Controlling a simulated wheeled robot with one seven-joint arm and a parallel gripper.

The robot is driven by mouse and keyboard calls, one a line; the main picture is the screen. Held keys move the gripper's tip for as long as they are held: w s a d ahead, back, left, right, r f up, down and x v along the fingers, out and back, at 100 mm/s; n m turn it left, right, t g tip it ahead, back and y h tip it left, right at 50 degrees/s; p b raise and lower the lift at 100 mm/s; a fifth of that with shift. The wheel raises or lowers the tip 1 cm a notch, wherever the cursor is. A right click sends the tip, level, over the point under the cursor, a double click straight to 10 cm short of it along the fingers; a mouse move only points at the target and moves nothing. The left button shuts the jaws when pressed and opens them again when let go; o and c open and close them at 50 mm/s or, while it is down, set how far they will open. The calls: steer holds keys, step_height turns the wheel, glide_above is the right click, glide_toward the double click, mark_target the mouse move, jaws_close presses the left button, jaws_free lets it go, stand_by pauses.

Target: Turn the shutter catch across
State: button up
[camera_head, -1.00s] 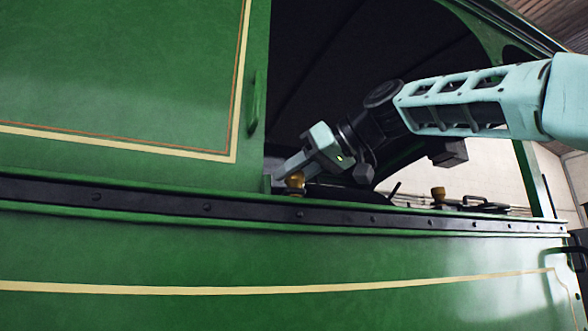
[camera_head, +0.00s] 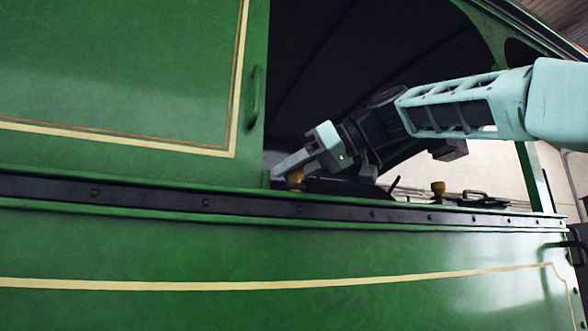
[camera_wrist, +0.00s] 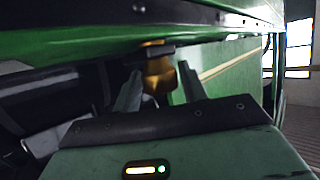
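A brass-coloured fitting (camera_head: 297,176) stands on the ledge of the cab opening, at the right edge of the green panel. It also shows in the wrist view (camera_wrist: 158,72), with a small dark bar across it. I take it for the shutter catch, but its shape is too small to be sure. My gripper (camera_head: 280,170) reaches down to it from the right, tilted. In the wrist view my two fingers (camera_wrist: 159,80) stand apart, one on each side of the brass part. I cannot tell whether they touch it.
A second brass fitting (camera_head: 438,188) and a black handle (camera_head: 480,198) stand further right along the ledge. A dark riveted strip (camera_head: 250,206) runs below the opening. A green handle (camera_head: 255,95) sticks out from the panel edge. The cab interior is dark.

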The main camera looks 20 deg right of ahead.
steer(key=shift+r, duration=0.1)
steer(key=b+v, duration=0.1)
steer(key=v, duration=1.6)
steer(key=shift+d, duration=0.2)
steer(key=shift+s, duration=0.1)
